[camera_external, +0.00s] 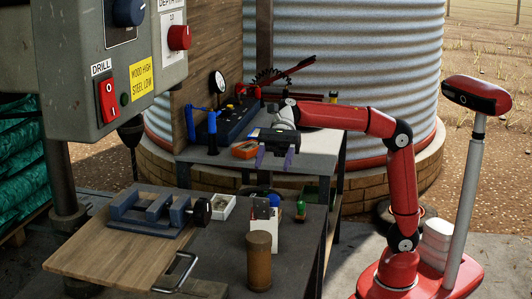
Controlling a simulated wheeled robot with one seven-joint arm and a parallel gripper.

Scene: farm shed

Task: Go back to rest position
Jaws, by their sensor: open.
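My gripper (274,157) is at the end of my red arm, which reaches left from my base over the far workbench. Its two purple-grey fingers point down and stand apart with nothing between them. The fingers hang near the front edge of the grey bench top (318,155). An orange and grey device (244,150) lies on the bench just left of the gripper. I cannot tell whether the gripper touches anything.
A near bench holds a wooden board (95,255), a blue vise (150,212), a white box (222,206) and a brown cylinder (260,262). A drill press control box (115,60) hangs at upper left. A corrugated tank (350,50) stands behind.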

